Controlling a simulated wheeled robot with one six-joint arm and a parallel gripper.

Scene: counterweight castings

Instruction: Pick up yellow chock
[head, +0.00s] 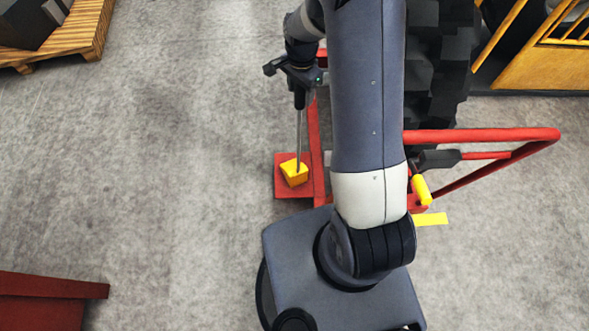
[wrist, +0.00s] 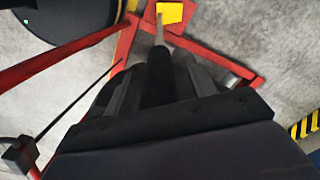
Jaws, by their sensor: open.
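The yellow chock (head: 294,174) is a small block on a red plate in the head view. A thin grey rod rises from it to a black grip. My gripper (head: 299,88) is at the top of this rod, well above the block. In the wrist view the black grip (wrist: 158,80) stands between the two open fingers of my gripper (wrist: 160,88), and the chock (wrist: 171,13) shows at the top edge. Whether either finger touches the grip is not clear. The lower part of the grip is hidden by my gripper's body.
A red tubular frame (head: 490,135) stands right of my arm, with a yellow piece (head: 421,190) on it. A dark tyre (head: 437,70) is behind it. A wooden pallet (head: 75,32) is at the upper left and a red object (head: 45,300) at the lower left.

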